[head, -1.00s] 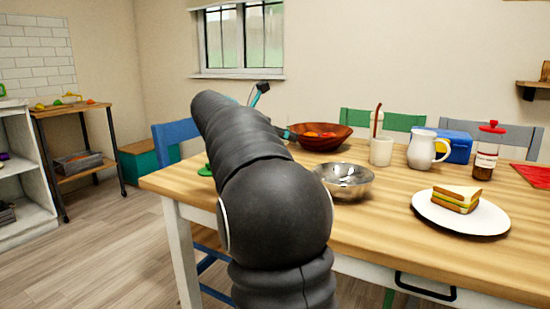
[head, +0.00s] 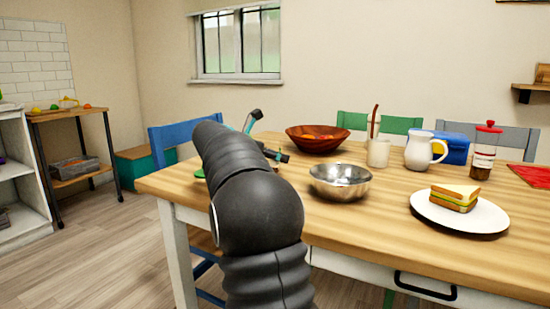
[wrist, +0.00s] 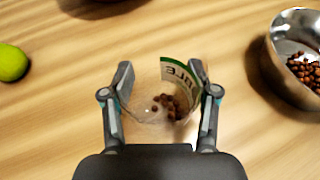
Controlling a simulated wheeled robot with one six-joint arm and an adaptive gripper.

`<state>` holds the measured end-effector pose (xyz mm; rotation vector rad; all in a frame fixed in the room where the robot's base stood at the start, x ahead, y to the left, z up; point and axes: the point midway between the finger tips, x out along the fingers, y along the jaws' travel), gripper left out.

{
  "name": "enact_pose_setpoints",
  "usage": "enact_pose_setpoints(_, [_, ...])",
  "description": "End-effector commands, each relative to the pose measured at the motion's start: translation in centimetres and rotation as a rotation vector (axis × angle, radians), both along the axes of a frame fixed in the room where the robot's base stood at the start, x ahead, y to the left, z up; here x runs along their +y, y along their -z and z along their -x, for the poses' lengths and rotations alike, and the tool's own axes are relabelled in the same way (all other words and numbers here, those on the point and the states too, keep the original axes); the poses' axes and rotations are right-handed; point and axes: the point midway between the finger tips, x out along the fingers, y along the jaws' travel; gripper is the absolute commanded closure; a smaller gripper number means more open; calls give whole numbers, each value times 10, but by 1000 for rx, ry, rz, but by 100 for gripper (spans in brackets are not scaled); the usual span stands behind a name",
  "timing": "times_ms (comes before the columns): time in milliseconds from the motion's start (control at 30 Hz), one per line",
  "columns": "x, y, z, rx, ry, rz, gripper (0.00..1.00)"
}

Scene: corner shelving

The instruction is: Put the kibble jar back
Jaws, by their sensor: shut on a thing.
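The kibble jar (wrist: 150,108) is clear, with brown kibble at its bottom and a white and green label. In the wrist view my gripper (wrist: 160,88) is shut on it, one finger on each side. In the head view my gripper (head: 266,138) shows past my dark arm, over the table's far left part; the arm hides the jar there. A steel bowl (head: 340,187) stands to the right of my gripper. It also shows in the wrist view (wrist: 274,62), with kibble inside.
A green ball-like thing (wrist: 12,62) lies left of the jar. A wooden bowl (head: 318,140) stands behind. White shelving (head: 15,175) and a side stand (head: 75,115) are left.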

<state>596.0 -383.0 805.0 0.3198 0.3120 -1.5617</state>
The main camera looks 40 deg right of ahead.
Motion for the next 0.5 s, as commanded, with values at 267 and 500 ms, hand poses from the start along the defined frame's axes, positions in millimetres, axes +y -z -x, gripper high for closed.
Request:
enact_pose_setpoints(267, [0, 2, 0, 0, 0, 0, 21])
enact_pose_setpoints(500, [0, 2, 0, 0, 1, 0, 16])
